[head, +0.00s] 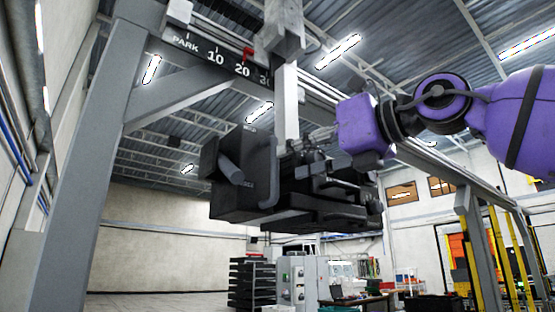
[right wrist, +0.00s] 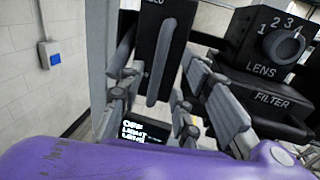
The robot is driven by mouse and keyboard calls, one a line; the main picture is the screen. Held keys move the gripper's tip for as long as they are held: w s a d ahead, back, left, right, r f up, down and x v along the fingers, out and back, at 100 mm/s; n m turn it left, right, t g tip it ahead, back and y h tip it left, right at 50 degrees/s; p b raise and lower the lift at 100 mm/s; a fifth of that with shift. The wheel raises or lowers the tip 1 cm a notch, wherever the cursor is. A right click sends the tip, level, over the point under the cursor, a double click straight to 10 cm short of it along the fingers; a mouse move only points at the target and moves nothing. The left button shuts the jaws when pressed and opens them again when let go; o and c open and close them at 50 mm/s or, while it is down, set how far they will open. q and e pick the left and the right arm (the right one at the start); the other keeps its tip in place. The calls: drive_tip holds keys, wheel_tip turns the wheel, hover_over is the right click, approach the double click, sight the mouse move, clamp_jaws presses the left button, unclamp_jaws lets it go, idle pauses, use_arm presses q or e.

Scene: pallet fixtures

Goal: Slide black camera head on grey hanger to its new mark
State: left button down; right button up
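The black camera head (head: 228,180) hangs under the beam from a pale grey hanger (head: 287,105). The hanger's carriage (head: 283,30) sits on the beam near the 30 mark, partly covering that number. A red pointer (head: 248,53) is on the scale beside 20. My right gripper (head: 300,148) is beside the hanger and the upper part of the camera head. In the right wrist view its fingers are apart (right wrist: 155,102), with a grey bar handle (right wrist: 160,60) on a black panel between or just beyond them. Contact cannot be told. My left gripper is out of view.
The beam's scale (head: 215,57) reads PARK, 10, 20 and part of 30. A grey post (head: 85,150) and brace stand at left. A black lens dial (right wrist: 285,45) and filter block (right wrist: 270,100) are close to the right fingers. Shelves and tables stand far below.

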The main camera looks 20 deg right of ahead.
sight(276, 192)
drive_tip(key=x, duration=0.5)
drive_tip(key=shift+w+a+f, duration=0.1)
drive_tip(key=shift+w+a, duration=0.15)
drive_tip(key=shift+w, duration=0.05)
drive_tip(key=shift+w, duration=0.1)
clamp_jaws()
